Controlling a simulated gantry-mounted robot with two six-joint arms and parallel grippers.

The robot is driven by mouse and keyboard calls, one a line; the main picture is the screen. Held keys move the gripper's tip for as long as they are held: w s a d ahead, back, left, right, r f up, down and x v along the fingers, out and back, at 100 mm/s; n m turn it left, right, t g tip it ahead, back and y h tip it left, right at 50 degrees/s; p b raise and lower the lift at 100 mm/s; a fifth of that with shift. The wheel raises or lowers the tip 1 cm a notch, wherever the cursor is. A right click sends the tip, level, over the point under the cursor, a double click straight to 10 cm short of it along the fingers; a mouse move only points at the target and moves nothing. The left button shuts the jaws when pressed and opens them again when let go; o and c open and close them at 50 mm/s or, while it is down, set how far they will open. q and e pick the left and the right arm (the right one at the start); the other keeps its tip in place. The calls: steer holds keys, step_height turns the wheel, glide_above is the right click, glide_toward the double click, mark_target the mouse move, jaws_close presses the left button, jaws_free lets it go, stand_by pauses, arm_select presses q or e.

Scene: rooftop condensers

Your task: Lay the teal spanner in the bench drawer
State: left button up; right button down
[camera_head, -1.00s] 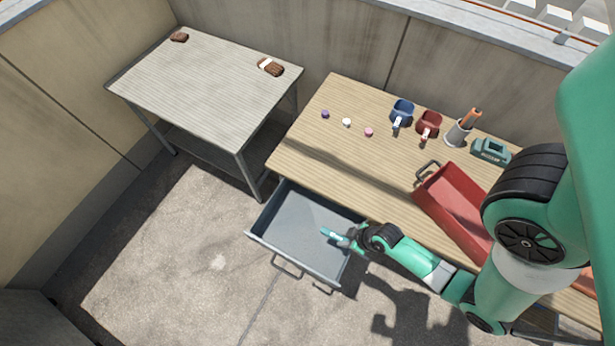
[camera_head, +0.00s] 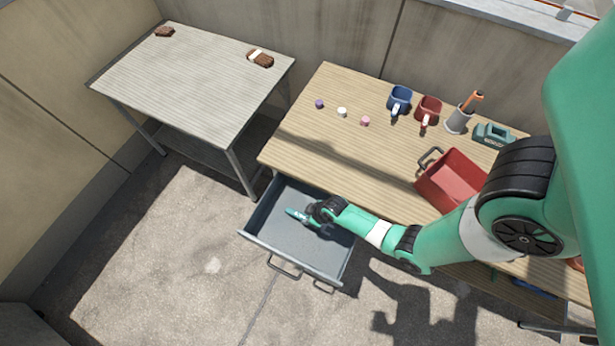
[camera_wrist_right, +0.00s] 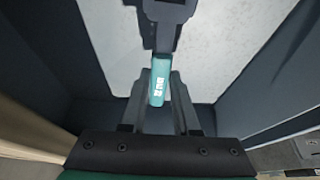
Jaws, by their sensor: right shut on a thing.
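The bench drawer (camera_head: 268,238) is pulled out from the wooden bench and looks empty apart from what my gripper holds. My right gripper (camera_head: 309,219) is over the drawer's interior. It is shut on the teal spanner (camera_head: 294,213), whose teal end points left in the head view. In the right wrist view the teal handle with white lettering (camera_wrist_right: 158,82) lies between the fingers, and a dark head shows beyond it. The drawer's walls stand on both sides there. I cannot tell whether the spanner touches the drawer floor. My left gripper is not in view.
A grey table (camera_head: 190,85) stands at left.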

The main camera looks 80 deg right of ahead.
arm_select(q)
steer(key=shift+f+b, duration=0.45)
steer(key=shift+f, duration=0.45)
arm_select(e)
steer(key=shift+f, duration=1.45)
steer(key=shift+f, duration=0.15)
steer(key=c, duration=0.7)
jaws_free()
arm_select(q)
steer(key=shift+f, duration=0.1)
arm_select(e)
steer(key=shift+o, duration=0.2)
